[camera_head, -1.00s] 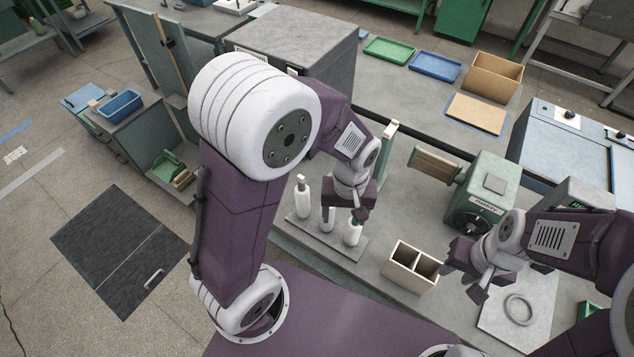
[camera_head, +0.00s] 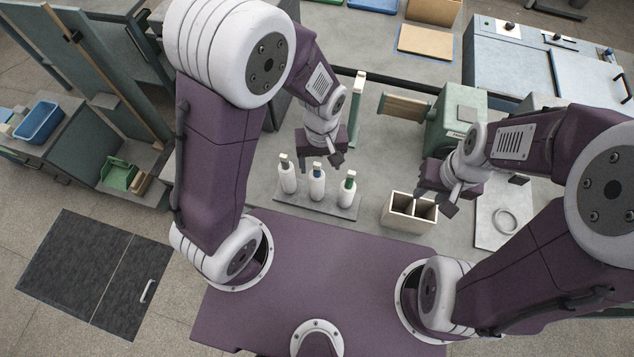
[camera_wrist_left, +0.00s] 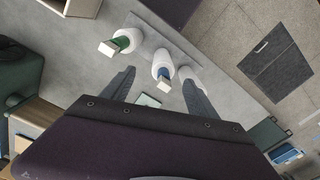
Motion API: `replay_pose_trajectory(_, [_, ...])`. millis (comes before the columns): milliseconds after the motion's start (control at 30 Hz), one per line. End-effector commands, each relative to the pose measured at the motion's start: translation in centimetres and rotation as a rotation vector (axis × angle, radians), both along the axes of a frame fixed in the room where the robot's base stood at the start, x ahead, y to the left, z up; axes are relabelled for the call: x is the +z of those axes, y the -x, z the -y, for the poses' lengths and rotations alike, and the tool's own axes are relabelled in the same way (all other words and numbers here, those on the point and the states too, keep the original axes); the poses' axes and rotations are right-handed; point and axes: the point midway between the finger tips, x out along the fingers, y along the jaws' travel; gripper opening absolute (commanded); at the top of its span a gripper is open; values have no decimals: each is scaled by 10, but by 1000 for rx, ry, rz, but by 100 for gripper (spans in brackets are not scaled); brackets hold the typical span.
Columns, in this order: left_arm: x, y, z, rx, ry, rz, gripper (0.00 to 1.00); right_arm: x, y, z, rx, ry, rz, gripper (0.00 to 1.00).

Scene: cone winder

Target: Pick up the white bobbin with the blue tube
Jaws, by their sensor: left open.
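The white bobbin with the blue tube (camera_head: 317,186) stands upright in the middle of three on a grey board (camera_head: 275,191). A bobbin with a green tube (camera_head: 347,192) stands to its right, and one with a dark tube top (camera_head: 287,178) to its left. My left gripper (camera_head: 324,162) is open and empty just behind the row. In the left wrist view the blue-tube bobbin (camera_wrist_left: 162,64) shows between the two open fingers, apart from them; one finger partly hides the third bobbin (camera_wrist_left: 189,76). My right gripper (camera_head: 437,202) hangs near the wooden box; its jaw gap is unclear.
A two-compartment wooden box (camera_head: 398,212) stands right of the board. The green winder machine (camera_head: 455,118) is behind it, and a ring (camera_head: 504,221) lies on a pale plate at the right. A green post (camera_head: 357,100) stands behind my left gripper.

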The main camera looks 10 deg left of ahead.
Motion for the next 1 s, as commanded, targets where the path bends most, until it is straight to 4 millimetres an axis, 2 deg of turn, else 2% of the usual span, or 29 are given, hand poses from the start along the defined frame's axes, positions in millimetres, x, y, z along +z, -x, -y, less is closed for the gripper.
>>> replay_pose_trajectory(200, [-11, 1, -2, 1, -1, -1, 68, 2, 0, 0, 0, 0, 0, 36])
replay_pose_trajectory(400, [-47, 4, -8, -1, -1, -5, 68, 7, 0, 0, 0, 0, 0, 36])
replay_pose_trajectory(500, [-57, 4, -8, -1, -1, -1, 68, 7, 0, 0, 0, 0, 0, 36])
replay_pose_trajectory(733, [-59, 3, -7, 0, 0, 2, 68, 7, 0, 0, 0, 0, 0, 36])
replay_pose_trajectory(933, [-59, 3, -7, 0, 0, 2, 13, 7, 0, 0, 0, 0, 0, 36])
replay_pose_trajectory(1000, [-58, 3, -7, 0, 0, 2, 11, 7, 0, 0, 0, 0, 0, 36])
